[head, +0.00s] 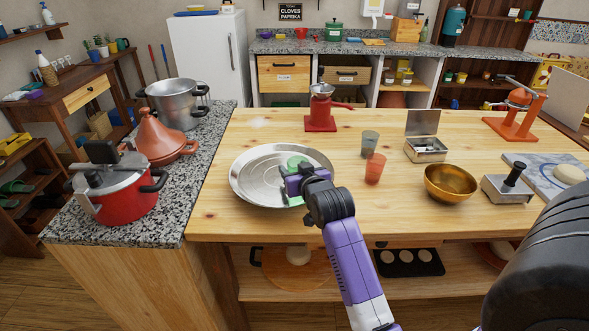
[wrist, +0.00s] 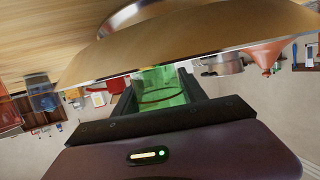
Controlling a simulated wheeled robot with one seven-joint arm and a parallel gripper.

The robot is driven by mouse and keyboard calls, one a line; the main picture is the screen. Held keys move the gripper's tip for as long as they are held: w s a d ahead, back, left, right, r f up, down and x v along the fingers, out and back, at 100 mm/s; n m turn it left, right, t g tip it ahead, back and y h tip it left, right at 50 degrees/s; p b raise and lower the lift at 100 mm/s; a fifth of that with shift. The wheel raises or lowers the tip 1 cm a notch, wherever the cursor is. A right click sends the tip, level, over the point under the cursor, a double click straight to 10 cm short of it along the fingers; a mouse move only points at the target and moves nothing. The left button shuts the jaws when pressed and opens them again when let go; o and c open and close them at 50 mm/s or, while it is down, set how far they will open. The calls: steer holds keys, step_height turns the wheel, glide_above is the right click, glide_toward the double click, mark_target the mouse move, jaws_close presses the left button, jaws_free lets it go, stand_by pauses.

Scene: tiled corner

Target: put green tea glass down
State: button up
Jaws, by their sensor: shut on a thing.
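My gripper (head: 292,184) is shut on the green tea glass (head: 297,162), which is partly hidden by the gripper in the head view. The glass is over the round silver tray (head: 250,165) at the front left of the wooden table (head: 300,226). I cannot tell whether its base touches the tray. In the wrist view the translucent green glass (wrist: 162,88) shows between the two dark fingers of my gripper (wrist: 157,94).
An orange glass (head: 375,170) and a grey glass (head: 370,142) stand right of the tray. A brass bowl (head: 451,183) and an open metal box (head: 426,150) are farther right. A red grinder (head: 320,115) stands behind. Bare wood lies between the tray and glasses.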

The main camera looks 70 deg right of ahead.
steer(key=o, duration=1.4)
steer(key=shift+o, duration=0.2)
steer(key=shift+r, duration=0.1)
steer(key=v, duration=1.2)
steer(key=s+a+f+n+t+y, duration=0.1)
steer(key=a+f+n+t+y, duration=0.2)
steer(key=a, duration=0.7)
steer(key=s+a+f+n+t+y, duration=0.1)
steer(key=a+f+n+y, duration=0.15)
steer(key=a+f, duration=0.45)
steer(key=s+a+r+n+y, duration=0.2)
steer(key=s+a, duration=0.4)
steer(key=a, duration=0.3)
steer(key=s+a+r+n+t+y, duration=0.1)
steer(key=s+a+r+n+y, duration=0.1)
steer(key=s+a, duration=0.4)
steer(key=a+y, duration=0.1)
steer(key=a, duration=0.2)
steer(key=shift+s, duration=0.35)
